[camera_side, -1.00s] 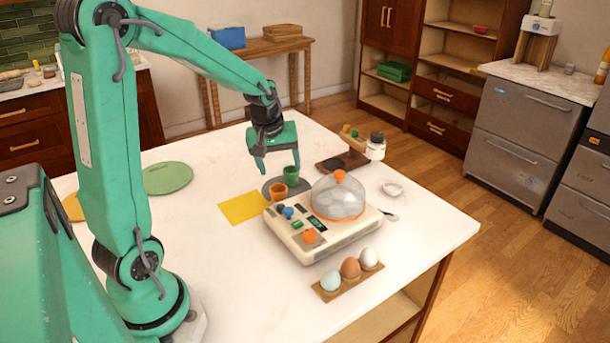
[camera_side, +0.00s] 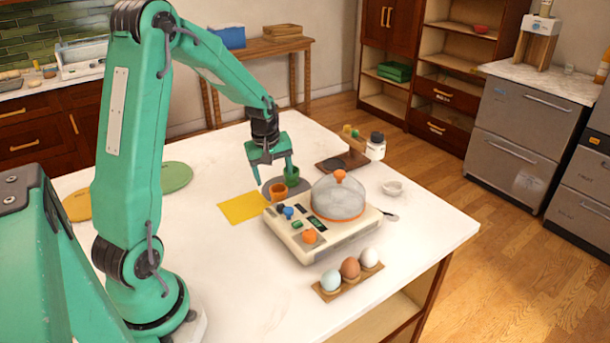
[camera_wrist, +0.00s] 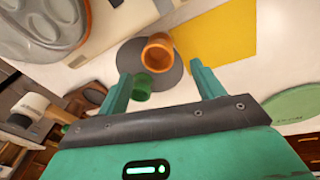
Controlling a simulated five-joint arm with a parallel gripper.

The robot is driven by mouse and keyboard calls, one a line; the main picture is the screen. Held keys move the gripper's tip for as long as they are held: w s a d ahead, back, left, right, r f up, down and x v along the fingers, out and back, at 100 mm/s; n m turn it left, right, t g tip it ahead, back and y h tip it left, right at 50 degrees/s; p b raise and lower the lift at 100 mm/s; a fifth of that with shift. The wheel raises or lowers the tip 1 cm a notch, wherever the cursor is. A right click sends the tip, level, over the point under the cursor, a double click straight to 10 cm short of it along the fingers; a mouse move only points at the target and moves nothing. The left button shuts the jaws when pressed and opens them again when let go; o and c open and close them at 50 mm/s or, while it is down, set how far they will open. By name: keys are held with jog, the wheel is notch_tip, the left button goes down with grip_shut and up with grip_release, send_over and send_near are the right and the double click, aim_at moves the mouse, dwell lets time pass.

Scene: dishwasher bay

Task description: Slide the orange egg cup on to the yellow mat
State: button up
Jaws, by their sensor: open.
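The orange egg cup (camera_side: 278,193) stands on a dark grey round mat (camera_side: 301,187), close to the yellow mat (camera_side: 243,207) on its left. A green egg cup (camera_side: 292,176) stands behind it on the same grey mat. My gripper (camera_side: 273,178) is open, its fingers low around the egg cups' end of the grey mat. In the wrist view the orange egg cup (camera_wrist: 158,53) lies ahead of the fingertips (camera_wrist: 160,78), and the green egg cup (camera_wrist: 142,87) is between the fingers, nearer the left one. The yellow mat (camera_wrist: 218,35) is at the upper right. I cannot tell whether a finger touches either cup.
A cream egg cooker (camera_side: 322,228) with a clear dome stands just right of the cups. An egg tray (camera_side: 350,280) with three eggs lies in front. A dark board (camera_side: 335,164) is behind. Green (camera_side: 176,177) and yellow round mats lie left; the white table is clear between.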

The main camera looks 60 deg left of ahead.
jog(key=shift+w+a+f, duration=0.1)
jog(key=shift+w+f, duration=0.1)
jog(key=shift+f, duration=1.05)
jog(key=shift+w+a+f, duration=0.15)
jog(key=shift+w+f, duration=0.1)
jog(key=shift+f, duration=1.05)
jog(key=shift+w+a+f, duration=0.1)
jog(key=shift+w+f, duration=0.1)
jog(key=shift+f, duration=1.05)
jog(key=c, duration=1)
jog(key=shift+s, duration=0.15)
jog(key=shift+s+a, duration=0.45)
jog(key=shift+s, duration=1.5)
jog(key=shift+s+a, duration=0.4)
jog(key=shift+s, duration=1.5)
jog(key=shift+s+a, duration=0.45)
jog(key=shift+s, duration=1.5)
